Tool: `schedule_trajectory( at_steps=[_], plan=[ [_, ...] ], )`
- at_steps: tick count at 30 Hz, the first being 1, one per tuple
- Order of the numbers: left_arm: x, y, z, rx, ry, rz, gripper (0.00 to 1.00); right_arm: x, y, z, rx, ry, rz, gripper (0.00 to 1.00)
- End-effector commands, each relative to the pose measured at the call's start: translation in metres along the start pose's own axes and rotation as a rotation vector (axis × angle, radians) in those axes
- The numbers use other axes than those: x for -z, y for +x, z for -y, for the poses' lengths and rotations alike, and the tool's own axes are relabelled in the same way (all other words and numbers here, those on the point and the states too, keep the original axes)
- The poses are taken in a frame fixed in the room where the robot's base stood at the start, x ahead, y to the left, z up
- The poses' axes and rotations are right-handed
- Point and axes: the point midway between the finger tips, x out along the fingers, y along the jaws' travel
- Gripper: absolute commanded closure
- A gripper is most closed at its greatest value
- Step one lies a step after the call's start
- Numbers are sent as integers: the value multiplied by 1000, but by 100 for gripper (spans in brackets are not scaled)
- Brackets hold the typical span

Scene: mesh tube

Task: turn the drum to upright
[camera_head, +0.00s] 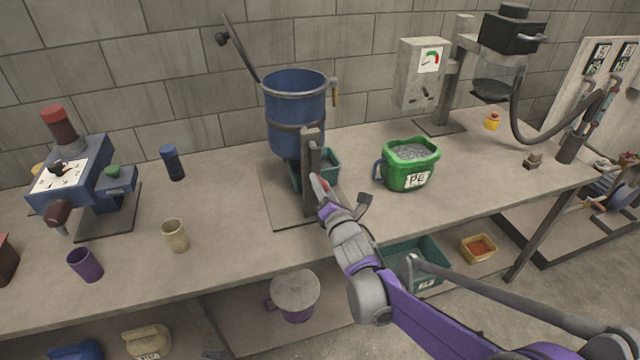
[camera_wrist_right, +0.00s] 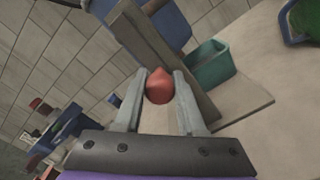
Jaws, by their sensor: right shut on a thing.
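The blue drum (camera_head: 296,105) hangs on a grey post stand (camera_head: 311,165) at the back middle of the bench, open mouth up and looking about upright. A long dark lever (camera_head: 240,48) with a black knob rises at its left, and a tan-handled part (camera_head: 335,92) is at its right rim. My right gripper (camera_head: 321,190) is at the front of the post, below the drum. In the right wrist view its fingers (camera_wrist_right: 160,92) are shut on a red knob (camera_wrist_right: 160,84) in front of the post. My left gripper is not in view.
A teal bin (camera_head: 328,160) stands under the drum. A green PE bucket (camera_head: 412,165) is to the right. A blue machine (camera_head: 75,180), a purple cup (camera_head: 85,264), a beige cup (camera_head: 174,235) and a dark blue cylinder (camera_head: 172,162) stand left. Bare bench lies between them.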

Motion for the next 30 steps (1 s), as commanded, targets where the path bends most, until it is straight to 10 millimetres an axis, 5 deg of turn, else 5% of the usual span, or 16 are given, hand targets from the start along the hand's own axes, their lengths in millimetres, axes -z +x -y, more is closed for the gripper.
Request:
schedule_trajectory(
  at_steps=[15,16,20,30],
  plan=[
    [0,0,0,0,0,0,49,0,0,1,2,-16,0,100],
    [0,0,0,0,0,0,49,0,0,1,2,-16,0,56],
    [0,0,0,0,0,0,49,0,0,1,1,-16,0,32],
    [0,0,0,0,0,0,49,-1,-3,1,0,-16,0,31]
  ],
)
